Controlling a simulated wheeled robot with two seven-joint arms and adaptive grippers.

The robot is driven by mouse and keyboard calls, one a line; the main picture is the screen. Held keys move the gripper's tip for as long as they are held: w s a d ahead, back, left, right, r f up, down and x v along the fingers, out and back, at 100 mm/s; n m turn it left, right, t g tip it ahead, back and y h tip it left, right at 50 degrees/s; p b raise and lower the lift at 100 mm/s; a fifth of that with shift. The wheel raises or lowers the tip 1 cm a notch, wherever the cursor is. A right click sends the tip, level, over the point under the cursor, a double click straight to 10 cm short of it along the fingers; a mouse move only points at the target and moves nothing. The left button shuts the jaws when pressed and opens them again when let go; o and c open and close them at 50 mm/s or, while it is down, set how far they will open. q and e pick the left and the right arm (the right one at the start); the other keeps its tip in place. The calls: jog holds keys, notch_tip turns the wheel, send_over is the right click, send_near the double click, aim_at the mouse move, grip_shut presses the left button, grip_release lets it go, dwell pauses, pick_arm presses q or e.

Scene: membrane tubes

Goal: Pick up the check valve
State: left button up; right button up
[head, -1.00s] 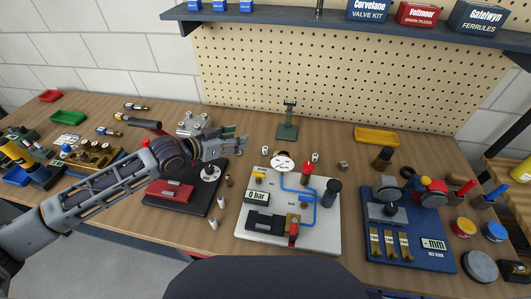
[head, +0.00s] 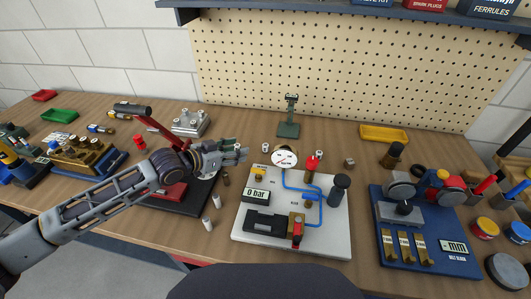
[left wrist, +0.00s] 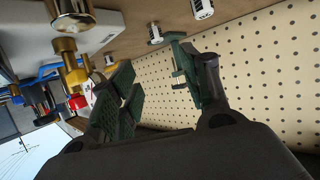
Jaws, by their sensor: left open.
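No part is clearly marked as the check valve, and I cannot tell which it is. One candidate is a blue-banded metal fitting (head: 101,128) lying on the left of the bench. Another is a small brown fitting (head: 226,179) standing just below my left gripper (head: 238,152). In the head view this gripper hovers between the black-based press and the white test board. In the left wrist view its green-padded fingers (left wrist: 165,88) are apart with nothing held between them. A brass fitting (left wrist: 70,58) shows to their left there. My right gripper is not in view.
The white test board (head: 250,220) with gauge and blue tubing lies right of the gripper. A green stand (head: 289,122) is behind. A blue fixture board (head: 405,255) is on the right.

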pick_arm(q)
jog(key=shift+w+d+f, duration=0.1)
jog(key=shift+d+f, duration=0.05)
dwell(0.4)
send_near(265, 145)
jog(key=shift+r+x, duration=0.15)
jog(key=shift+x, duration=0.65)
jog(key=shift+r+x, duration=0.2)
jog(key=shift+x, duration=0.65)
jog(key=shift+w+d, duration=0.1)
jog(key=shift+w, duration=0.2)
jog(key=shift+f, duration=0.1)
jog(key=shift+w+d+f, duration=0.75)
jog(key=shift+d+f, duration=0.1)
jog(key=shift+d, duration=0.15)
jog(key=shift+x, duration=1.1)
jog(key=c, duration=0.9)
